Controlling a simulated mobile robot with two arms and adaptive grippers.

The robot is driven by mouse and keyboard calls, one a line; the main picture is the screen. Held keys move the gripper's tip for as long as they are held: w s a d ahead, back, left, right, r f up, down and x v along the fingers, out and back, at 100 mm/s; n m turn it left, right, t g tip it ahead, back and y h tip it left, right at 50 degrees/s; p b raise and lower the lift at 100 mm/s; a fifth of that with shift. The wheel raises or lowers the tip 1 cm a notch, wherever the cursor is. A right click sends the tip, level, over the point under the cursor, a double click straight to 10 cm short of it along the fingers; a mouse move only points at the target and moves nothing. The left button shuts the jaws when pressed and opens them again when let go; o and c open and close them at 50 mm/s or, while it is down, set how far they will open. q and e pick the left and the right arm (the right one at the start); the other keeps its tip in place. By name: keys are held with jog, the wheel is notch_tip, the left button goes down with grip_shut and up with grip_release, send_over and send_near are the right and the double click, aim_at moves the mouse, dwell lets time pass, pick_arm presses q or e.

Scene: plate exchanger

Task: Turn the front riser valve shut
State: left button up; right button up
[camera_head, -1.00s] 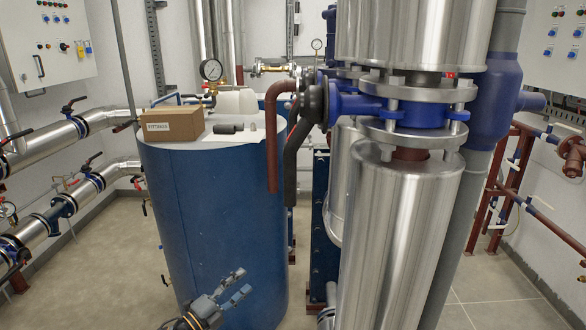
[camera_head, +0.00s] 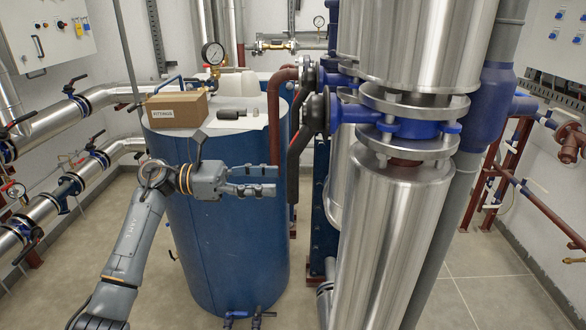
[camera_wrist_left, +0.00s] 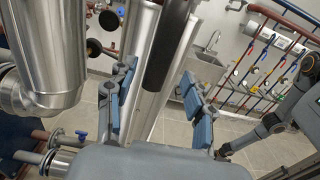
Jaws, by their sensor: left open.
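The front riser valve has a blue body (camera_head: 400,127) clamped between steel flanges in the front insulated riser. Its black lever (camera_head: 300,138) hangs down on the left from a dark round hub (camera_head: 314,112). My left gripper (camera_head: 274,182) is open, its fingers pointing right, just left of the lever's lower part. In the left wrist view, a dark lever grip (camera_wrist_left: 167,45) appears between and beyond the open fingers (camera_wrist_left: 158,78). No contact is visible.
A blue tank (camera_head: 215,250) stands behind my left gripper, with a fittings box (camera_head: 177,108) on top. The steel riser (camera_head: 385,230) stands at right. Floor is clear at lower right.

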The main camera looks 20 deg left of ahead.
aim_at(293, 180)
pick_arm(q)
jog(key=p+x, duration=0.2)
jog(key=x, duration=0.2)
jog(key=shift+w+d+r, duration=0.1)
jog(key=shift+d+r, duration=0.05)
jog(key=shift+d, duration=0.15)
jog(key=shift+w+d, duration=0.15)
jog(key=shift+d, duration=0.45)
jog(key=shift+f, duration=0.2)
grip_shut()
